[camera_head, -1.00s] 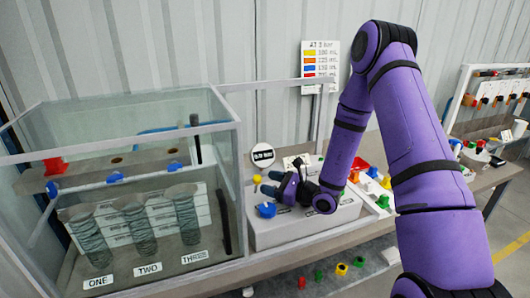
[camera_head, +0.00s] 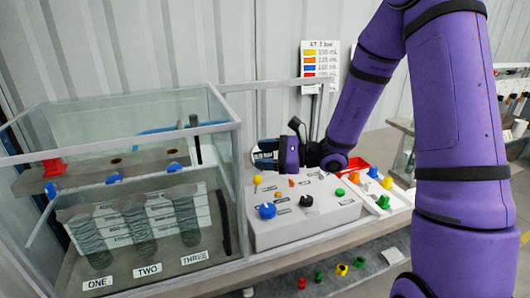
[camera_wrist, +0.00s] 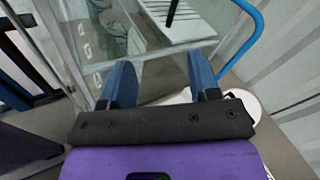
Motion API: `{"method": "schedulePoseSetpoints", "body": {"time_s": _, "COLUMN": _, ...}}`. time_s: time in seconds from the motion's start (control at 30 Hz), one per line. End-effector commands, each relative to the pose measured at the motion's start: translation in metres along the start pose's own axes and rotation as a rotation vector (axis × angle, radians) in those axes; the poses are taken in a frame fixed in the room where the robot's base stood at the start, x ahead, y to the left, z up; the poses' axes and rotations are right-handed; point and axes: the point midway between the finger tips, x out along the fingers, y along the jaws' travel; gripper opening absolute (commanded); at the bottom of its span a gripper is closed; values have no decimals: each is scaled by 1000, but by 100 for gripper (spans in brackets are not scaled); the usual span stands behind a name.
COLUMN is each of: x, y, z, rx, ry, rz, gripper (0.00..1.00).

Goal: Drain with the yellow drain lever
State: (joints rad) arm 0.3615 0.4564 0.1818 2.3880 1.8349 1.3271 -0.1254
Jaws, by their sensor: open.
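A small yellow lever (camera_head: 257,181) stands at the back left of the light grey control box, beside the glass tank. Its angle is too small to read. The yellow lever cannot be made out in the wrist view.
The control box (camera_head: 290,232) carries a blue knob (camera_head: 267,210), a black knob (camera_head: 306,200) and a green button (camera_head: 340,192). The glass tank (camera_head: 225,150) with three coiled columns stands left. A tray of coloured parts (camera_head: 385,200) lies right. A blue tube (camera_wrist: 255,18) curves nearby.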

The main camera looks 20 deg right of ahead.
Motion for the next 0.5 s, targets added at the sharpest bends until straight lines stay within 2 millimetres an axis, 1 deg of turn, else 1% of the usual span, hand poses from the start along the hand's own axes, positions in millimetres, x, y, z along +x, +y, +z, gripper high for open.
{"method": "schedulePoseSetpoints", "body": {"time_s": 0.03, "x": 0, "y": 4, "z": 9, "rx": -26, "ry": 1, "rz": 30, "gripper": 56}}
{"method": "schedulePoseSetpoints", "body": {"time_s": 0.2, "x": 0, "y": 19, "z": 32, "rx": -107, "ry": 10, "rz": 134, "gripper": 56}}
{"method": "schedulePoseSetpoints", "body": {"time_s": 0.5, "x": -7, "y": 47, "z": 68, "rx": -258, "ry": 38, "rz": 314, "gripper": 56}}
